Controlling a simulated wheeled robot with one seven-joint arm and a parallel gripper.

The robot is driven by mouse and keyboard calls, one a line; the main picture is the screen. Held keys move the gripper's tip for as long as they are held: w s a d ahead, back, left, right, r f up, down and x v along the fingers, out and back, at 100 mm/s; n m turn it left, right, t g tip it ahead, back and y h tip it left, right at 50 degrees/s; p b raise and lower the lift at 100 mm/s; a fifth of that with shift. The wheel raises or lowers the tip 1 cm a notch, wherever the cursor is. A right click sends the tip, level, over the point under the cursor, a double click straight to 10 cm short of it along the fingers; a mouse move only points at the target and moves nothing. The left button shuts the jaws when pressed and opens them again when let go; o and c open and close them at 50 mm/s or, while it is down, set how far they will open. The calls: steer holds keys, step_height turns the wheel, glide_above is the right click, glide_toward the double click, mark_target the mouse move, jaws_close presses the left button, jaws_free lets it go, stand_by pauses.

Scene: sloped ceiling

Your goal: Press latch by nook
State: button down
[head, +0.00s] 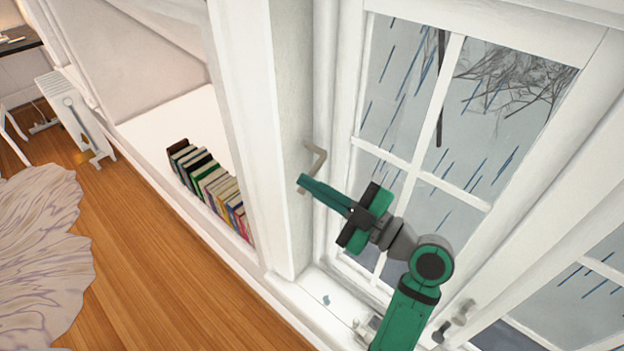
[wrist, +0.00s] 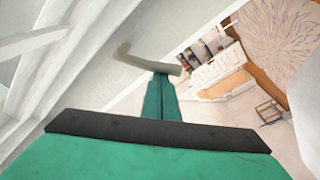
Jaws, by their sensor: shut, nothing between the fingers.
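The latch (head: 317,160) is a small bent beige-grey metal handle on the white window post, beside the nook with the books. In the wrist view the latch (wrist: 144,62) shows just past the fingertips, running across them. My gripper (head: 303,181) is green with a black band, and its fingers are closed together. Its tips are at the lower part of the latch; I cannot tell whether they touch it. The fingers also show in the wrist view (wrist: 161,84), with nothing between them.
A row of books (head: 210,185) stands in the white nook left of the post. The paned window (head: 430,130) is close behind my arm. Another handle (head: 455,320) is at the lower right. The wooden floor (head: 150,270) and a pale rug (head: 40,240) lie to the left.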

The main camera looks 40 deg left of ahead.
steer(key=shift+w+f+n, duration=0.4)
steer(key=shift+f+n, duration=0.25)
steer(key=shift+f, duration=0.05)
steer(key=shift+w+f+n, duration=0.4)
steer(key=shift+f+n, duration=0.25)
steer(key=shift+a, duration=0.1)
